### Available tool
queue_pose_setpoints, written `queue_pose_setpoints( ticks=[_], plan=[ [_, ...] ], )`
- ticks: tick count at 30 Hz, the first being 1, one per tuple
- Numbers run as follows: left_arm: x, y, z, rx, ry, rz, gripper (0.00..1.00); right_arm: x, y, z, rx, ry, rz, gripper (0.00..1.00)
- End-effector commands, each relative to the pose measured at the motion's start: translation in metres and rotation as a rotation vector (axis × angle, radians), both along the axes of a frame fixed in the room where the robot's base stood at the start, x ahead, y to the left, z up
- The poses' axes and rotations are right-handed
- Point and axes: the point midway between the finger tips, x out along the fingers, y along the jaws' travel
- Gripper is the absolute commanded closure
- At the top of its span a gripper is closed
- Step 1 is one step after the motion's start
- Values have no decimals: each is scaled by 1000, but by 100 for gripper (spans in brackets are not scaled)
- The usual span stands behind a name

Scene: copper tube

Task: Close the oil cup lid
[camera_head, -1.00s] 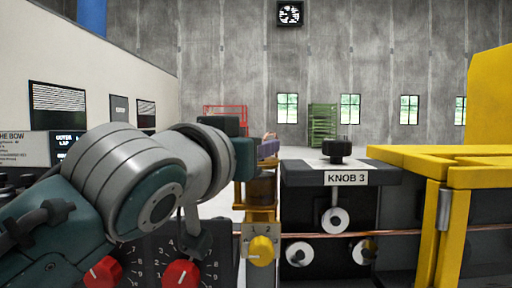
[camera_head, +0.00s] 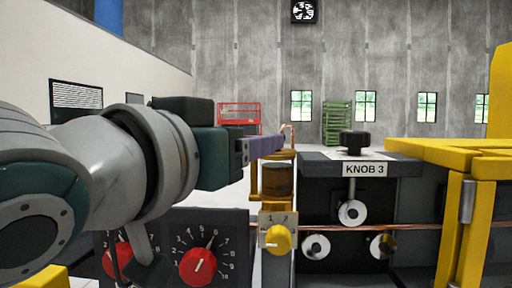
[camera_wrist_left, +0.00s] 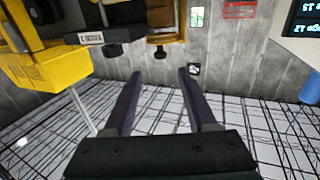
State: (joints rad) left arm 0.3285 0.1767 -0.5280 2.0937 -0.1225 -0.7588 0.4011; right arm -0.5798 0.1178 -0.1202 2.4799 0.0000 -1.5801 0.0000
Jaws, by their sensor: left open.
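The oil cup (camera_head: 277,181) is an amber cylinder in a brass frame, left of the KNOB 3 box in the head view. A thin copper-coloured piece (camera_head: 290,131) stands up above it, perhaps its raised lid; the purple finger partly hides it. My left gripper (camera_head: 283,143) comes in from the left, with its purple fingers level just above the cup top. I cannot tell whether they touch the lid. In the left wrist view the gripper (camera_wrist_left: 160,72) is open, with nothing between its fingers, and the cup (camera_wrist_left: 165,38) shows upside down beyond the fingertips.
The KNOB 3 box (camera_head: 350,163) with its black knob stands right of the cup. A yellow frame (camera_head: 450,155) is farther right. Below are a yellow knob (camera_head: 278,238), a red knob (camera_head: 198,266) and a horizontal copper tube (camera_head: 410,227).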

Motion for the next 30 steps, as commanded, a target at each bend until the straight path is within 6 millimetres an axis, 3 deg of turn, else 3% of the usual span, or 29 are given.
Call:
queue_pose_setpoints(
  ticks=[6, 16, 19, 22, 25, 30],
  plan=[
    [-18, 7, -1, -1, 0, 0, 43, 0, 0, -3, 0, 0, 0, 41],
    [-20, 8, 0, -1, 0, 0, 43, 0, 0, -3, 0, 0, 0, 41],
    [-21, 12, -10, 6, 33, 13, 43, 0, 0, -3, 0, 0, 0, 41],
    [-30, 28, -45, 31, 147, 56, 43, 0, 0, -2, 0, 0, 0, 41],
    [-53, 54, -102, 84, 343, 119, 43, 0, 0, 0, 0, 0, 0, 41],
    [-127, 99, -193, 201, 712, 192, 43, 0, 0, 2, -1, 1, 1, 41]
  ],
)
